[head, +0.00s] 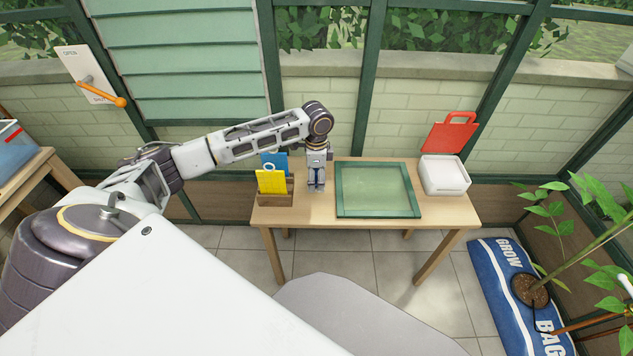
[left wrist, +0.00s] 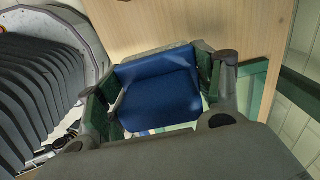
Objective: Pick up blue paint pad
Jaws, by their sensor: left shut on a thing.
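My left gripper (head: 317,186) points down over the wooden table, between the small wooden holder and the green-framed panel. It is shut on the blue paint pad. In the left wrist view the pad (left wrist: 160,92), a dark blue block, sits between the two fingers (left wrist: 158,98). In the head view the gripper mostly hides it. A lighter blue card-like piece (head: 275,162) stands apart from the gripper, behind a yellow one, in the holder. My right gripper is not in view.
The wooden holder (head: 283,199) with a yellow piece (head: 271,182) is close left of the gripper. A green-framed panel (head: 375,213) lies to its right. A white box (head: 445,187) with a red handled piece (head: 450,136) stands at the table's right end.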

